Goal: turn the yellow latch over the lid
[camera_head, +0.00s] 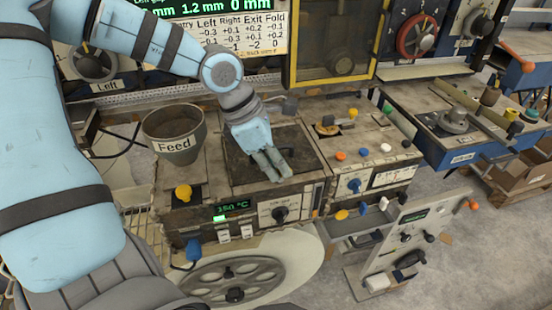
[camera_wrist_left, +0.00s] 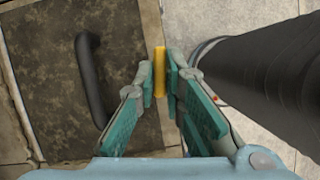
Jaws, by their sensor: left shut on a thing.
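The yellow latch (camera_wrist_left: 159,72) shows in the left wrist view as a short upright bar between my fingertips, beside the lid's edge. My left gripper (camera_wrist_left: 160,82) is shut on it. In the head view the left gripper (camera_head: 274,168) points down over the dark lid (camera_head: 302,150), and the latch is hidden by the fingers. The stained, dark lid (camera_wrist_left: 52,90) fills the left of the wrist view and looks closed. A black bar handle (camera_wrist_left: 90,78) stands on it. My right gripper is not in view.
The Feed hopper (camera_head: 174,133) stands left of the lid. A yellow knob (camera_head: 183,193) and the green temperature display (camera_head: 232,206) are at the front. Several coloured knobs, including an orange one (camera_head: 341,155), sit to the right. A dark cylinder (camera_wrist_left: 260,70) runs close beside the gripper.

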